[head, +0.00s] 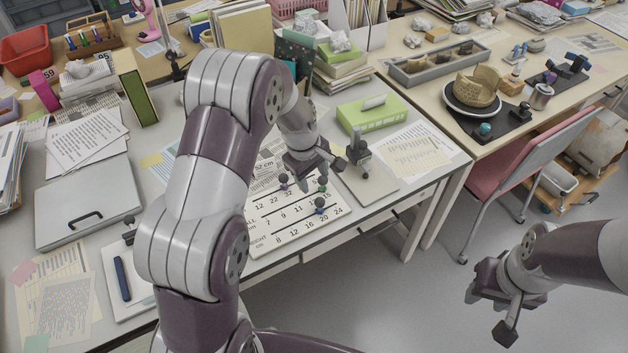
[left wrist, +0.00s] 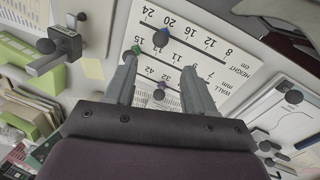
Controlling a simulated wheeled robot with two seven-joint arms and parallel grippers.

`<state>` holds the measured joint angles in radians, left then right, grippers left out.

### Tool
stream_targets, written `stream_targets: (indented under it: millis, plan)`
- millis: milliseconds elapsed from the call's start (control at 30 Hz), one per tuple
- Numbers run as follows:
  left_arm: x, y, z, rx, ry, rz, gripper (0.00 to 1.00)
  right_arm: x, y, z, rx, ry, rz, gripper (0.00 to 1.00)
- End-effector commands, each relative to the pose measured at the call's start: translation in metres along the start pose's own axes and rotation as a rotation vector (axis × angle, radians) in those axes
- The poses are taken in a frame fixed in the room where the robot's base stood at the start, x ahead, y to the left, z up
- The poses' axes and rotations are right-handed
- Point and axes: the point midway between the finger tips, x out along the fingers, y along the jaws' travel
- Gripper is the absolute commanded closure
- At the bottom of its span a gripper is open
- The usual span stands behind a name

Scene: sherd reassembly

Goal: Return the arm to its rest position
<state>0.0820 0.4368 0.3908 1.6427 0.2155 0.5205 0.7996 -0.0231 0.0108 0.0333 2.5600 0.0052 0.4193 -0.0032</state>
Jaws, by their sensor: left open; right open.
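My left gripper (head: 312,172) hangs over the white chart board (head: 290,232) on the near desk, beyond my bent left arm. In the left wrist view its two grey fingers (left wrist: 160,92) stand apart with nothing between them. The board (left wrist: 222,75) lies below, with WALL and HEIGHT rows of numbers. A blue-based pin (head: 319,205), a green-based pin (head: 323,183) and a purple-based pin (head: 283,182) stand on it. My right gripper (head: 488,312) is open and empty over the floor at the lower right. My left arm hides part of the desk.
A small stand with a gauge (head: 358,155) is right of the board, near a green box (head: 372,115). A tan sherd bowl (head: 476,88) sits on the right table, with a sherd tray (head: 440,65) behind. A pink chair (head: 530,150) stands beside that table.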

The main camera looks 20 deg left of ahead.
Motion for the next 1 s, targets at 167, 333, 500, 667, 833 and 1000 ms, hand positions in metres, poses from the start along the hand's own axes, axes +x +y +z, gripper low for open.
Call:
stream_targets:
  millis: [167, 333, 500, 667, 833, 1000]
  plan:
    - [0.0, 0.0, 0.0, 0.0, 0.0, 0.0, 0.45, 0.0, 0.0, 0.0, 0.0, 0.0, 0.0, 0.57]
    - [0.001, 0.0, 0.0, 0.0, 0.0, 0.0, 0.45, 0.0, 0.0, 0.0, 0.0, 0.0, 0.0, 0.57]
    - [0.007, -0.021, 0.009, 0.229, -0.013, -0.041, 0.45, 0.0, 0.0, 0.0, 0.0, 0.0, 0.0, 0.57]
    - [-0.032, -0.088, 0.057, 0.718, -0.052, -0.119, 0.45, -0.002, 0.0, 0.0, 0.0, 0.0, 0.0, 0.57]
    - [-0.077, -0.146, 0.104, 1.047, -0.052, -0.138, 0.45, -0.004, 0.0, 0.0, 0.0, 0.0, 0.0, 0.57]
    - [-0.099, -0.149, 0.115, 1.091, 0.004, -0.106, 0.45, -0.004, 0.0, -0.001, 0.0, 0.0, 0.0, 0.57]
